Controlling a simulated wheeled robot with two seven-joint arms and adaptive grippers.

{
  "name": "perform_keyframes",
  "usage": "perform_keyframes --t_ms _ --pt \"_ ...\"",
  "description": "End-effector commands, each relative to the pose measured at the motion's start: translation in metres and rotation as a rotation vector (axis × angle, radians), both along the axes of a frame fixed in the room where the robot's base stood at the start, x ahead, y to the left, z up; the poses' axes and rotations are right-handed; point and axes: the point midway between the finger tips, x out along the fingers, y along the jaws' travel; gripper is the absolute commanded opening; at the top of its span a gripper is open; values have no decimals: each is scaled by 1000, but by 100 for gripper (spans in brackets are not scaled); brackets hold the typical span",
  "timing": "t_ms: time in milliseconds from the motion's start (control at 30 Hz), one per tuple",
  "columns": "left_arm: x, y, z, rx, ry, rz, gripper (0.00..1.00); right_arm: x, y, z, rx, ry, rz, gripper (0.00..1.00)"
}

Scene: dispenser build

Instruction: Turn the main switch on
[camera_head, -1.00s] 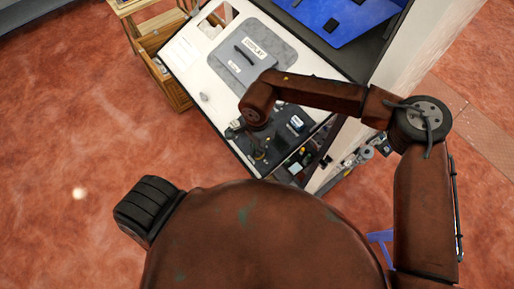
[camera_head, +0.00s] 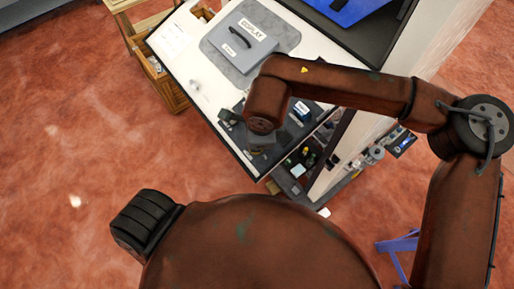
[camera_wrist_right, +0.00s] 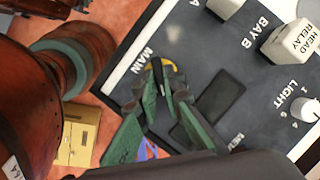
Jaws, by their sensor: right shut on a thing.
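The main switch (camera_wrist_right: 157,71) shows in the right wrist view as a small dark lever with yellow around its base, beside the white word MAIN on a dark panel (camera_wrist_right: 216,60). The green fingers of my right gripper (camera_wrist_right: 162,88) are shut on it and partly cover it, so its exact position is hard to read. In the head view my right forearm hangs over the near end of the bench, and the switch is hidden beneath it. My left gripper is in neither current view.
The panel also carries a HEAD RELAY block (camera_wrist_right: 292,43), a white LIGHT knob (camera_wrist_right: 304,110) and a flat dark rectangle (camera_wrist_right: 220,96). A grey case (camera_head: 240,45) lies on the white bench (camera_head: 192,75). A wooden crate (camera_head: 165,88) stands left. Red floor is open at left.

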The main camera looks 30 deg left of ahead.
Motion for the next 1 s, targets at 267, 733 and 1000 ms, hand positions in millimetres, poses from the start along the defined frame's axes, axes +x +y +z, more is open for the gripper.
perform_keyframes --t_ms 267,733,1000 --pt "-12 0 -60 0 19 0 40 -3 1 -8 96 -35 -240 0" --pt "-30 0 -121 0 49 1 40 -6 0 -6 239 -96 -629 0" --pt "-36 0 -139 1 59 1 40 -7 1 -4 294 -117 -777 0"
